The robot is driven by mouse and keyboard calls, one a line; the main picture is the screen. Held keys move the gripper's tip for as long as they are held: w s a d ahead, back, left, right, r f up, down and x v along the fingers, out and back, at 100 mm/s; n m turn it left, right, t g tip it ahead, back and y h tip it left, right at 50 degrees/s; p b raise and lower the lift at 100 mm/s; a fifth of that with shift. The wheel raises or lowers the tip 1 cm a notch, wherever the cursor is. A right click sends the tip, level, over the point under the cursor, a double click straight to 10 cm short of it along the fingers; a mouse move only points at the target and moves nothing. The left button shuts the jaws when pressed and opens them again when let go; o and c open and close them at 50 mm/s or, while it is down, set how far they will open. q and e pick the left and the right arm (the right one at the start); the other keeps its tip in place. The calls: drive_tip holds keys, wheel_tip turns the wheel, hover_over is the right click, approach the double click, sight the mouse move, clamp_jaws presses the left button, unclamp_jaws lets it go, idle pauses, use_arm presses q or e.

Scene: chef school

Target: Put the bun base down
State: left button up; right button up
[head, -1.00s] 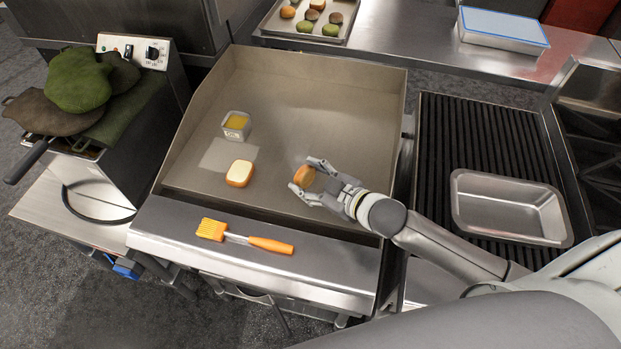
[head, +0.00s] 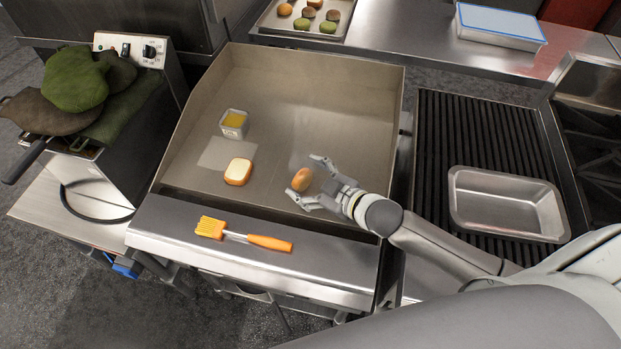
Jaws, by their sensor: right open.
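A round orange-brown bun piece (head: 302,179), which looks like the bun base, rests on the flat griddle plate (head: 275,110) toward its front right. My right gripper (head: 307,181) is open around it, with one finger beyond the bun and one on its near side. The fingers stand apart from the bun. A second bun piece (head: 238,171) with a pale top lies on the griddle to the left. My left gripper is not in the picture.
A small container of yellow liquid (head: 234,123) stands on the griddle. An orange brush (head: 243,235) lies on the front ledge. A metal pan (head: 508,204) sits on the ribbed grill at right. A bun tray (head: 275,25) stands behind. The griddle's middle is clear.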

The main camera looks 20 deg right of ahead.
drive_tip(key=shift+r, duration=0.2)
drive_tip(key=shift+s+d, duration=0.1)
drive_tip(key=shift+s, duration=0.15)
drive_tip(key=b+v, duration=0.1)
drive_tip(key=v, duration=0.8)
drive_tip(key=shift+s+d, duration=0.15)
drive_tip(key=shift+v, duration=1.05)
drive_tip(key=shift+r, duration=0.15)
